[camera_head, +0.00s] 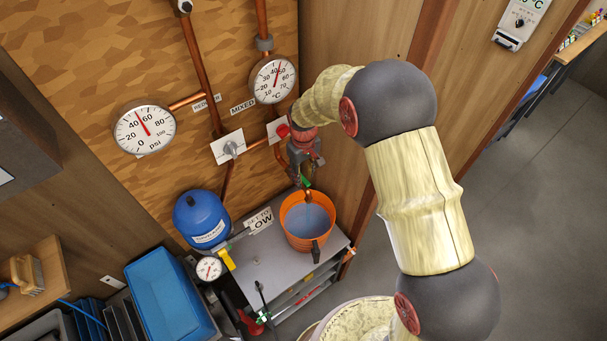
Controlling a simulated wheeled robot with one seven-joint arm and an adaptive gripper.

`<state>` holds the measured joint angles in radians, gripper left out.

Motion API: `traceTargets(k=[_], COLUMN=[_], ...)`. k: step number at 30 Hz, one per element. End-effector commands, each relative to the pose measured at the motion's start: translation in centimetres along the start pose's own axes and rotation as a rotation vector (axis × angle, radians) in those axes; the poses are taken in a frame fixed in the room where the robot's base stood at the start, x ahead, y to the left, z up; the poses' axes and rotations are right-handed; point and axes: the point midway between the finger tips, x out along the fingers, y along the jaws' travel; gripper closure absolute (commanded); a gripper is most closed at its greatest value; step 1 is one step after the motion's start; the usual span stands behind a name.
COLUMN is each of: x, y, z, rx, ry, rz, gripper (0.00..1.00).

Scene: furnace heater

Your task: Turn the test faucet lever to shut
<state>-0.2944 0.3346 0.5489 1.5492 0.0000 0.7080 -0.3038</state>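My arm reaches in from the right, and my gripper (305,172) hangs in front of the pipe wall, just above an orange bucket. A small green piece (306,182) shows at the fingertips; it may be part of the test faucet or its lever, but the gripper covers most of that spot. I cannot tell whether the fingers touch it or how far they are apart. A red part (283,131) shows just left of my wrist, near a white wall plate. The orange bucket (288,232) holds bluish water and stands below the gripper.
Copper pipes (197,75) run down the wall with a psi gauge (145,130) and a temperature gauge (272,80). A blue bin (170,295) is lower left. Open floor lies right.

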Motion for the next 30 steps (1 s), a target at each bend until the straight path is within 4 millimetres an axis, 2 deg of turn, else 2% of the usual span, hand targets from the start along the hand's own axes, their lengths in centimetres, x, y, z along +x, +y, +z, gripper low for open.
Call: traceTargets(k=[10,27,30], x=[0.53,0.5,0.5], y=[-0.01,-0.01,-0.01], z=[0.04,0.05,0.05], rx=[0.0,0.0,0.0], ry=[-0.001,-0.001,-0.001], rz=[0.0,0.0,0.0], gripper=[0.67,0.99,1.0])
